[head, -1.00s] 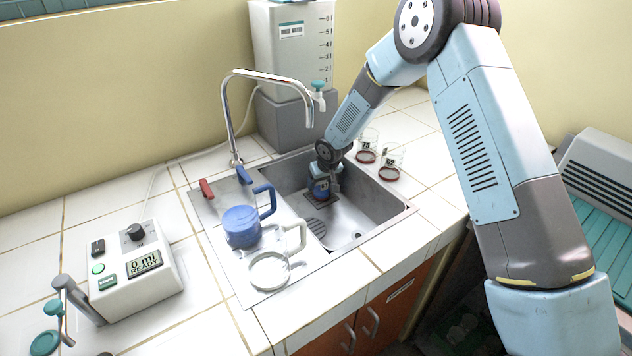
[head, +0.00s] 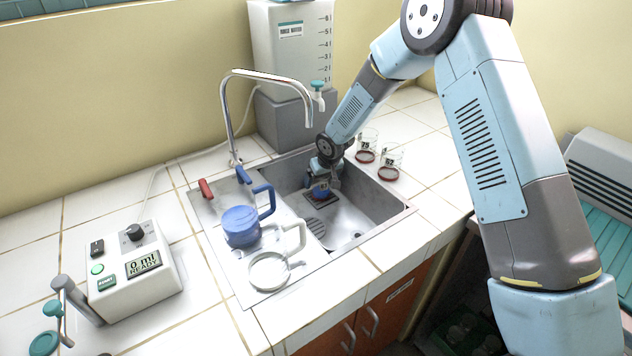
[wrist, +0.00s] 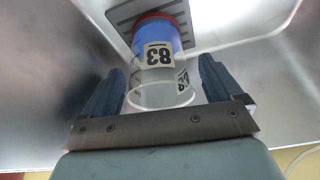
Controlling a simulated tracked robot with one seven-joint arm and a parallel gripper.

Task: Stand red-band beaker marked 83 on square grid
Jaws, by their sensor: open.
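The beaker marked 83 (wrist: 159,56) shows in the wrist view with a red band at its base, blue liquid inside and its clear open rim towards me. In the head view the beaker (head: 320,190) stands in the sink, seemingly upright on the dark square grid (head: 323,203). In the wrist view its base overlaps the slotted grey grid (wrist: 122,14). My gripper (wrist: 162,72) is open, its two blue fingers on either side of the beaker's rim, with visible gaps. It also shows above the beaker in the head view (head: 323,180), hiding part of it.
Two red-band beakers (head: 366,153) (head: 389,170) stand on the counter behind the sink's right side. A blue-filled jug (head: 241,226) and an empty jug (head: 268,271) stand left of the basin. The tap (head: 262,75) arches over it. The sink walls (head: 375,195) are close by.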

